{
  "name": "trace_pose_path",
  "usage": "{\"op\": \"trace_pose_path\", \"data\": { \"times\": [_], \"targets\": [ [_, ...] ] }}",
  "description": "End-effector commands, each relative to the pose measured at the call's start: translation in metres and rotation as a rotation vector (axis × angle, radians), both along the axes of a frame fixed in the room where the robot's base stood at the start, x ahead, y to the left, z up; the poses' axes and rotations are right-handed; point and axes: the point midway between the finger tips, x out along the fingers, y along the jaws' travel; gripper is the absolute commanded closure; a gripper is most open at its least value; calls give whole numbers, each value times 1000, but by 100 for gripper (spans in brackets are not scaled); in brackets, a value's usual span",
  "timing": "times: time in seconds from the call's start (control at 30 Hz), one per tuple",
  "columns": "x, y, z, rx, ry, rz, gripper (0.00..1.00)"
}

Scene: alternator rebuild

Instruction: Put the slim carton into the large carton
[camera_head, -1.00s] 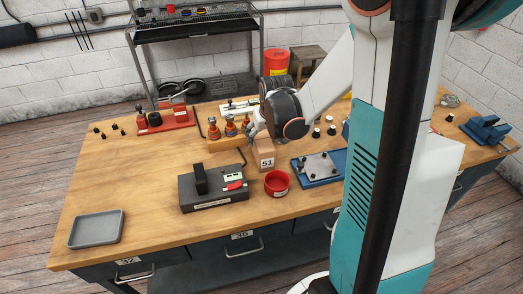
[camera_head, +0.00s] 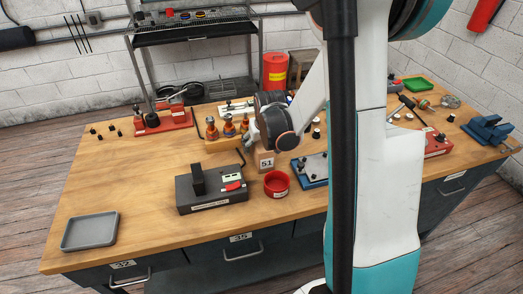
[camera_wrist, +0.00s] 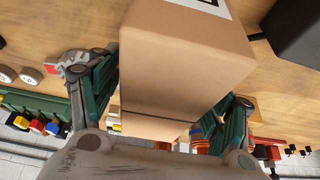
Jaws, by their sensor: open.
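A brown carton marked 51 (camera_head: 265,161) stands on the workbench in the head view, right behind the red bowl. My gripper (camera_head: 252,136) is at its upper left side, partly hidden by my own arm. In the wrist view the brown carton (camera_wrist: 185,60) fills the middle, with part of a white label at the top edge. My gripper (camera_wrist: 178,85) is open, with one green finger on each side of the carton. I cannot tell whether the fingers touch it. Only one carton shows clearly, and I cannot tell whether it is the slim or the large one.
Near the carton are a red bowl (camera_head: 277,184), a dark device (camera_head: 212,190), a wooden stand with orange-and-black parts (camera_head: 228,131) and a blue plate fixture (camera_head: 313,170). A grey tray (camera_head: 90,231) lies front left. The left middle of the bench is clear.

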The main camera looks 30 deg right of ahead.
Motion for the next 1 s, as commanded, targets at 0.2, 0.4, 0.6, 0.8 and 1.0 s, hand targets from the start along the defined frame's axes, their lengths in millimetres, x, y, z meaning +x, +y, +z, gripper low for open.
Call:
{"op": "trace_pose_path", "data": {
  "times": [0.2,0.4,0.6,0.8,1.0],
  "targets": [
    [0,0,-1,0,0,0,28],
    [0,0,-3,0,0,0,28],
    [0,0,-5,0,0,0,28],
    [0,0,-5,0,0,0,28],
    [0,0,-5,0,0,0,60]
  ]
}}
